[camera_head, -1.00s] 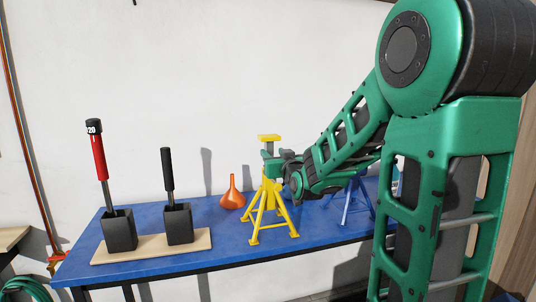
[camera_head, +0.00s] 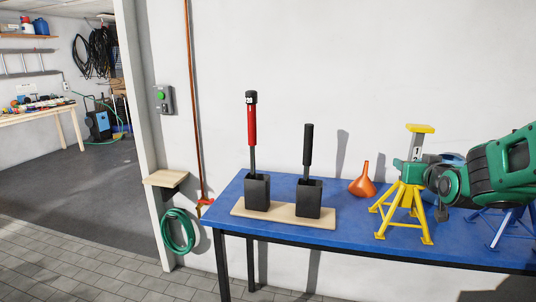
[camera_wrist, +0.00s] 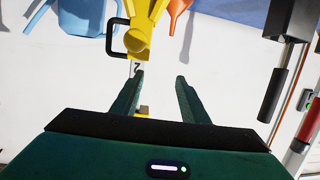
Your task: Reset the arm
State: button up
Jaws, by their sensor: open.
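My gripper (camera_head: 402,164) is beside the upper post of the yellow jack stand (camera_head: 412,202) on the blue workbench. In the wrist view the two green fingers of my gripper (camera_wrist: 160,80) are spread apart. The yellow jack stand (camera_wrist: 141,28) shows close ahead, towards the left finger, with a black handle at its side. Whether the fingers touch the post or stand around it, I cannot tell. My forearm hides part of the bench's right side.
On the blue workbench (camera_head: 350,240), a wooden board (camera_head: 280,218) carries a red-handled tool (camera_head: 252,125) and a black-handled tool (camera_head: 307,145) in black blocks. An orange funnel (camera_head: 362,185) and a blue stand (camera_head: 495,232) are near the yellow one. Floor is free at left.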

jog(key=s+a+f+n+g+y, duration=0.1)
jog(key=s+a+f+g+y, duration=0.1)
jog(key=s+a+f+g, duration=0.65)
jog(key=s+a+f+n+g+y, duration=0.15)
jog(key=s+a+f, duration=0.3)
jog(key=s, duration=0.85)
jog(key=s+d+m+g, duration=0.2)
jog(key=s+d, duration=0.3)
jog(key=s, duration=0.3)
jog(key=s+d+f+m+g, duration=0.1)
jog(key=s+d+m+g, duration=0.2)
jog(key=s+d, duration=0.3)
jog(key=s+m, duration=0.1)
jog(key=s, duration=0.1)
jog(key=shift+s+f+m, duration=0.3)
jog(key=shift+m, duration=0.05)
jog(key=shift+w+f+h, duration=0.25)
jog(key=shift+w, duration=0.4)
